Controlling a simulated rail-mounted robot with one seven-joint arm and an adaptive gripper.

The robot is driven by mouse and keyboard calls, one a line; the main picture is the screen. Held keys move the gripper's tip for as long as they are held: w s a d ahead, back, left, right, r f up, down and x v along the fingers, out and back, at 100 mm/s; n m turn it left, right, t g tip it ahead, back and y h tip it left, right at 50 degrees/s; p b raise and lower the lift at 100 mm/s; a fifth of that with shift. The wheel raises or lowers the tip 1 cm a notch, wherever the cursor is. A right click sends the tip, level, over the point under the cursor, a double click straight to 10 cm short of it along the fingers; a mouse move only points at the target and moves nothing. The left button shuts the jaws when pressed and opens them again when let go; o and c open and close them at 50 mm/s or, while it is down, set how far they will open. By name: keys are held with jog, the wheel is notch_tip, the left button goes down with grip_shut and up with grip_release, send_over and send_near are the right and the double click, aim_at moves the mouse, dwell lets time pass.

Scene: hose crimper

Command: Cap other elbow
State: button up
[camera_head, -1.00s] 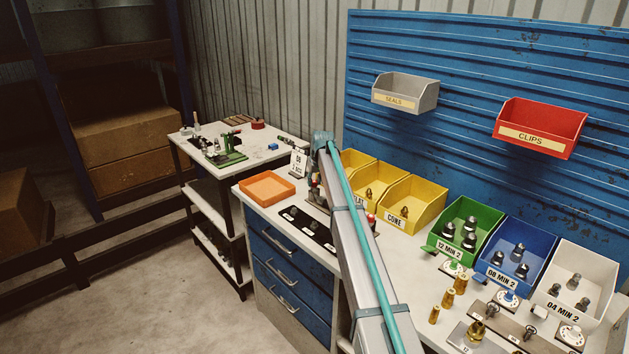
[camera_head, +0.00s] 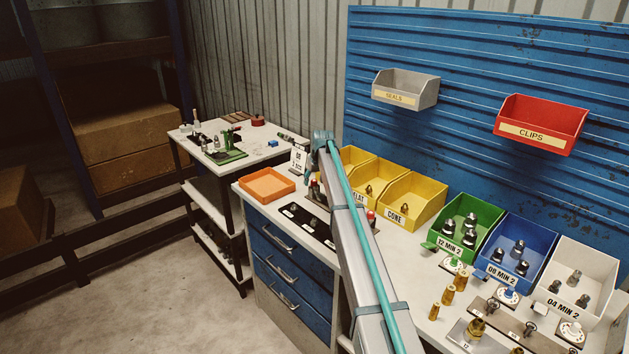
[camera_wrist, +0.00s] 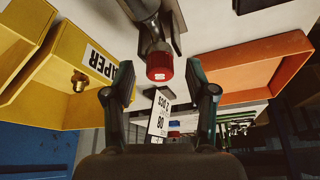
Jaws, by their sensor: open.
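In the wrist view, a red cap (camera_wrist: 159,67) sits on the end of a dark metal fitting (camera_wrist: 157,38), likely an elbow. My gripper (camera_wrist: 159,72) is open, with one finger on each side of the cap in the picture and a visible gap on both sides. I cannot tell whether the fingertips reach its depth. A small red piece (camera_head: 371,216) shows just right of my arm, by the yellow bins. A dark upright fitting (camera_head: 314,189) shows just left of my arm; its top is unclear.
An orange tray (camera_head: 267,185) lies left on the bench; it also shows in the wrist view (camera_wrist: 250,65). A yellow bin (camera_wrist: 75,70) stands close on the wrist view's left. A white card (camera_wrist: 159,115) stands near the fingers. Green, blue and white bins stand right.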

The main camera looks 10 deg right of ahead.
jog(key=v, duration=1.2)
